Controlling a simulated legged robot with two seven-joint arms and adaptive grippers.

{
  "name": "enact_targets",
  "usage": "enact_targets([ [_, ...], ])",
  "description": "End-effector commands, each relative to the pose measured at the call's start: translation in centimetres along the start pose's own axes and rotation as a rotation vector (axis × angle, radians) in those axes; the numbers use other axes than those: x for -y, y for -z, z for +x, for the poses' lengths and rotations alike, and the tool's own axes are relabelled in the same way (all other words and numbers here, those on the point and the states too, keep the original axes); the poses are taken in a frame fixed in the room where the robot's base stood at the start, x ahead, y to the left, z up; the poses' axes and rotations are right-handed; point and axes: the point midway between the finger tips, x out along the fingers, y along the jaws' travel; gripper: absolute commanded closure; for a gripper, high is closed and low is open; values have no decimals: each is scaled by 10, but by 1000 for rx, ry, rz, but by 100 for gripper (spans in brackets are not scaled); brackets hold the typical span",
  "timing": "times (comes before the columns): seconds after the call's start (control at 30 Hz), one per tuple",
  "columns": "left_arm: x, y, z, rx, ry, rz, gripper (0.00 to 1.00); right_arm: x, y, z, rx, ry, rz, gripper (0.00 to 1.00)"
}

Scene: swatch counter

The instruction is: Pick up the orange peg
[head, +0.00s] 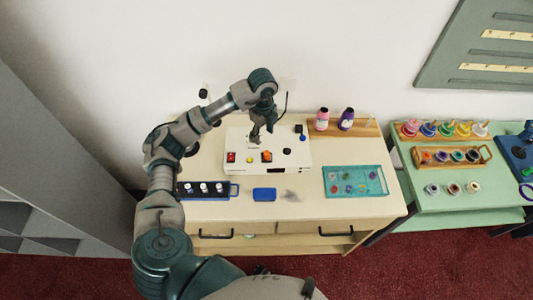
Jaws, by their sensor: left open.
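A small orange piece (267,156) shows on the front part of the white box (236,140), on the wooden counter. It is too small to tell whether it is a peg or a control of the box. My left gripper (256,138) points down over the white box, just behind and left of the orange piece. Its fingers are open and appear empty; I cannot tell whether they touch the box. Orange also shows in the wooden rack (452,163) on the green table, too small to identify. My right gripper is out of view.
The white box also has a red switch (231,157). A blue block (264,194), a dark rack (207,197) and a teal tray (378,193) lie in front. Pink (322,119) and purple (346,119) bottles stand behind right.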

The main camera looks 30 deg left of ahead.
Motion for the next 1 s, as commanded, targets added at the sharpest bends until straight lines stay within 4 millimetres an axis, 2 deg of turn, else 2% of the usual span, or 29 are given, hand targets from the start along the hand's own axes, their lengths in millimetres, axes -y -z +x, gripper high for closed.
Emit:
enact_targets([
  [0.1,2,0,29,-2,-6,1,46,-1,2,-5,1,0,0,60],
  [0.3,2,-2,64,-5,-2,2,46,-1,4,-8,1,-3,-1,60],
  [0.47,2,-1,74,-4,0,2,46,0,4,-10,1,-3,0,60],
  [0.8,8,2,120,-5,-2,2,46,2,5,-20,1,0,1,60],
  [1.0,8,2,123,-3,0,3,46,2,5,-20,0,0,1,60],
])
